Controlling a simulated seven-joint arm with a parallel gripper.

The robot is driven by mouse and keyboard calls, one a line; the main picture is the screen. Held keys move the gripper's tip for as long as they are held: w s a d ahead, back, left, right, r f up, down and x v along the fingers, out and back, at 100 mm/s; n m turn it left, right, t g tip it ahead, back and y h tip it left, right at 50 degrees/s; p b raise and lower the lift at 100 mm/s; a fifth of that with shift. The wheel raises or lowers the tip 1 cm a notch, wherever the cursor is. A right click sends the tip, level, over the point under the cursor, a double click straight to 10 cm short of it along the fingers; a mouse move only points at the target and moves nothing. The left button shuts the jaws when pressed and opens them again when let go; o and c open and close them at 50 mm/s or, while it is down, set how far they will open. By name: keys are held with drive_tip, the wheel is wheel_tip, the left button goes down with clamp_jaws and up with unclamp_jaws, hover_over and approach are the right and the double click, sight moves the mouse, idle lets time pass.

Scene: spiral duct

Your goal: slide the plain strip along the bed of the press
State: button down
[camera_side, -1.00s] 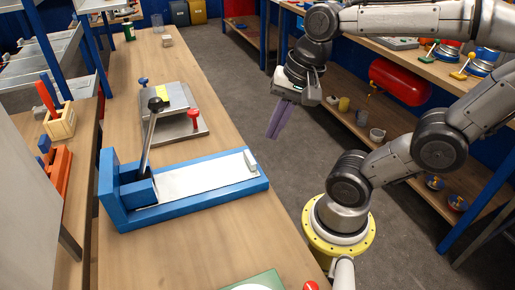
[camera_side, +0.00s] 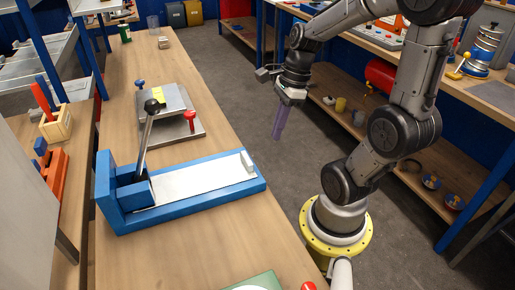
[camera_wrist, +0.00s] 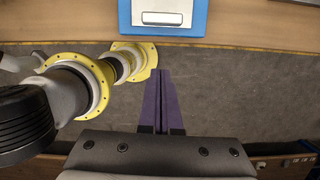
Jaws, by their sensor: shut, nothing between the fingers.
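The blue press (camera_side: 112,190) lies on the wooden bench, with a black-knobbed lever (camera_side: 147,135) upright at its left end. The plain strip (camera_side: 190,184) is a pale, flat piece lying lengthwise on the press bed. A small light grey block (camera_side: 247,161) stands at the bed's right end. In the wrist view, the end of the blue press (camera_wrist: 198,14) and the pale strip (camera_wrist: 160,5) show at the top edge. My gripper (camera_side: 277,136) has purple fingers, shut and empty, pointing down over the aisle right of the bench, apart from the press. Its fingers also show in the wrist view (camera_wrist: 158,75).
A metal plate fixture (camera_side: 175,128) with a red-knobbed post (camera_side: 190,120) stands behind the press. A green-edged plate (camera_side: 258,283) is at the near bench edge. The aisle floor (camera_side: 245,100) is open. Shelving with a red tank (camera_side: 380,74) stands to the right.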

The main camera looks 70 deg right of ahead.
sight(247, 156)
drive_tip(key=shift+w+a+f, duration=0.6)
drive_tip(key=shift+w+f, duration=0.05)
drive_tip(key=shift+f, duration=0.2)
drive_tip(key=shift+w+a+f, duration=0.6)
drive_tip(key=shift+w+f, duration=0.1)
drive_tip(key=shift+f, duration=0.15)
drive_tip(key=shift+w+a+f, duration=0.6)
drive_tip(key=shift+w+f, duration=0.05)
drive_tip(key=shift+f, duration=0.2)
drive_tip(key=shift+w+a, duration=0.8)
drive_tip(key=shift+w, duration=0.05)
drive_tip(key=s+d+r, duration=0.4)
drive_tip(key=s+r, duration=0.1)
drive_tip(key=r, duration=0.4)
drive_tip(key=shift+d+r, duration=0.2)
drive_tip(key=shift+r, duration=0.15)
